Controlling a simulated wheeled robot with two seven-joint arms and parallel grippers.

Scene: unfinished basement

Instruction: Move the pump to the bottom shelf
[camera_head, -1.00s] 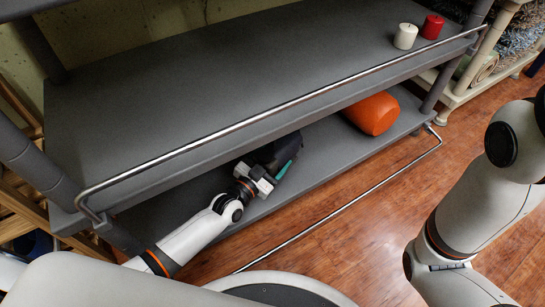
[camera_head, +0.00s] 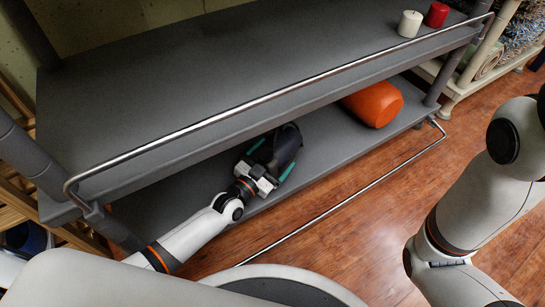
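The pump appears as a dark, rounded object (camera_head: 285,143) on the bottom shelf (camera_head: 330,140), partly under the upper shelf's edge. My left gripper (camera_head: 272,158) reaches in from the front left, low over the bottom shelf. Its two teal-edged fingers are spread wide, one on each side of the pump's near end. I cannot tell whether either finger touches it. My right arm stands at the right of the view; its gripper is out of the picture.
An orange rounded object (camera_head: 374,104) lies on the bottom shelf to the right. A white candle (camera_head: 410,24) and a red candle (camera_head: 436,15) stand on the upper shelf (camera_head: 230,70). Metal rails (camera_head: 300,97) run along the shelf fronts. The wooden floor in front shows clear.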

